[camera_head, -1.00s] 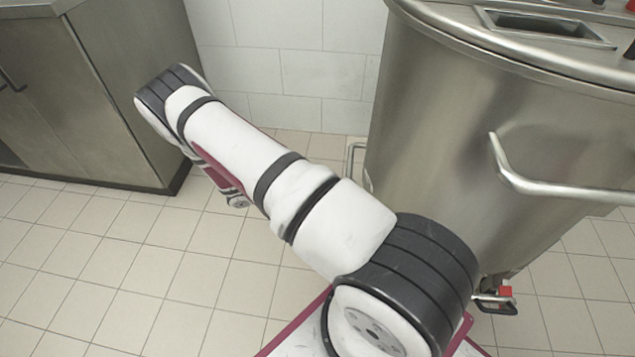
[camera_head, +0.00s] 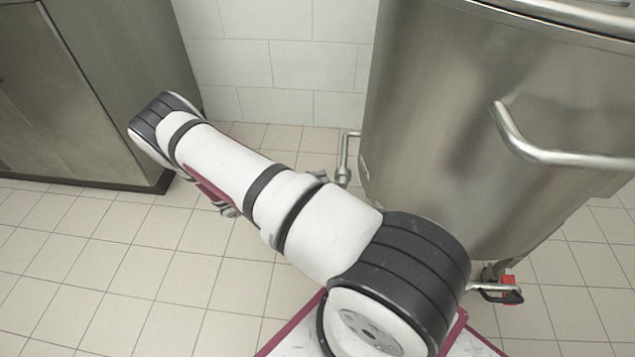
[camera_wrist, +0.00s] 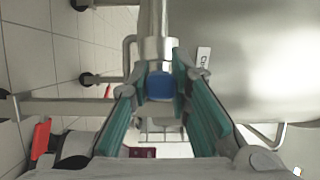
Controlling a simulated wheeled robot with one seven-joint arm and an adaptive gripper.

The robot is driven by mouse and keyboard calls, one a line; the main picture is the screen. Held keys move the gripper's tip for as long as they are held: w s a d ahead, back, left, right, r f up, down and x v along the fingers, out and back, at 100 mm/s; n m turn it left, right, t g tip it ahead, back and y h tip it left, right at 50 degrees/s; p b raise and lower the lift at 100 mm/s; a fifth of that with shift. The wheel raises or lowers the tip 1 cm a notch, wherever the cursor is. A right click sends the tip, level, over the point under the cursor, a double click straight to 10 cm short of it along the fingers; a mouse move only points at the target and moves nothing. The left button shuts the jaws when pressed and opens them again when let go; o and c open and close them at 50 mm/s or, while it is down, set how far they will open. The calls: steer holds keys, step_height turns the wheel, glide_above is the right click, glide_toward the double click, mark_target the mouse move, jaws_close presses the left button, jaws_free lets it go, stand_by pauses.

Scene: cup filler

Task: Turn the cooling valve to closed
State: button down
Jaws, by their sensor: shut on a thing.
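The cooling valve shows in the wrist view as a blue handle (camera_wrist: 160,86) in front of a metal pipe fitting (camera_wrist: 158,48). My gripper (camera_wrist: 161,74), with two teal-lined fingers, has one finger on each side of the blue handle and is shut on it. The handle's far side and its exact angle are hidden. A label (camera_wrist: 204,60), only partly readable, is on the steel tank (camera_wrist: 245,70) beside the fitting. In the head view my arm stretches to the upper left, and the blue handle does not show there.
The tank (camera_head: 450,120) stands at the right with a bar handle (camera_head: 560,157). A red-handled fitting (camera_head: 508,290) sits low under it. A thin pipe (camera_head: 343,165) rises by its left side. A steel cabinet (camera_head: 90,90) is at the left.

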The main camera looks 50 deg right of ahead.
steer(key=shift+s+f, duration=0.1)
steer(key=c, duration=1.5)
jaws_free()
steer(key=v, duration=1.2)
